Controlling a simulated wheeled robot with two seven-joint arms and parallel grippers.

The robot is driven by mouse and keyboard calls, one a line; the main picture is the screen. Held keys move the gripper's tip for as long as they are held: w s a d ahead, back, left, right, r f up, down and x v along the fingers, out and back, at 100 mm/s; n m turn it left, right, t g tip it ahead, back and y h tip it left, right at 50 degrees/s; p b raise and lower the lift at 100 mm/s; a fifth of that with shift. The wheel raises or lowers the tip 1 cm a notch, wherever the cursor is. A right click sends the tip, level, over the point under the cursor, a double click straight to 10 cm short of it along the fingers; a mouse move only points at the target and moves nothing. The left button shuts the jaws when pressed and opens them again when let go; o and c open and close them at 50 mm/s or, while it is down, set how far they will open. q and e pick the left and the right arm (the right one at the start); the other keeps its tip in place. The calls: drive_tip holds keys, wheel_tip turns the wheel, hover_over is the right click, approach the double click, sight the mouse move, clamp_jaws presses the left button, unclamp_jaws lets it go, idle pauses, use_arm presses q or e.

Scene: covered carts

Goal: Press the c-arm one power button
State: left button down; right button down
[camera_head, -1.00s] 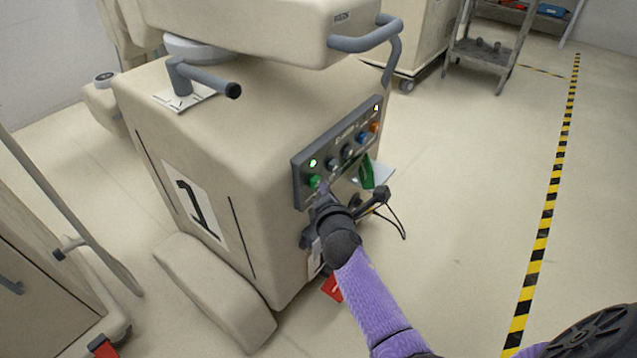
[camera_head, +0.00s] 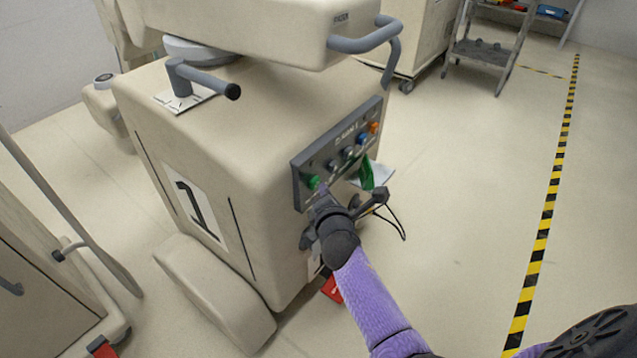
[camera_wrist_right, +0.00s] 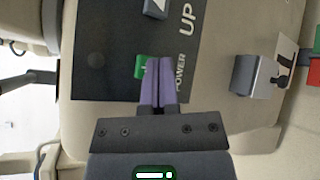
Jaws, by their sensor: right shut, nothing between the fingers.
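The c-arm one (camera_head: 215,140) is a beige cart with a large black 1 on its side plate. Its dark control panel (camera_head: 298,185) carries a row of coloured buttons. The green power button (camera_head: 314,182) is at the panel's near left end. In the right wrist view, the green power button (camera_wrist_right: 140,67) sits beside the word POWER, partly covered by my fingers. My right gripper (camera_head: 322,192) is shut and empty, its purple fingertips (camera_wrist_right: 160,62) at the button; whether they touch it I cannot tell. My left gripper is out of view.
A beige cart (camera_head: 40,270) stands at the left. Open floor with a yellow-black stripe (camera_head: 545,225) lies to the right.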

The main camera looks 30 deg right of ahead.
drive_tip(key=shift+s+d, duration=0.15)
drive_tip(key=shift+s, duration=0.2)
drive_tip(key=s+d+p, duration=0.2)
drive_tip(key=s, duration=0.3)
drive_tip(key=shift+s+d, duration=0.15)
drive_tip(key=shift+s, duration=0.15)
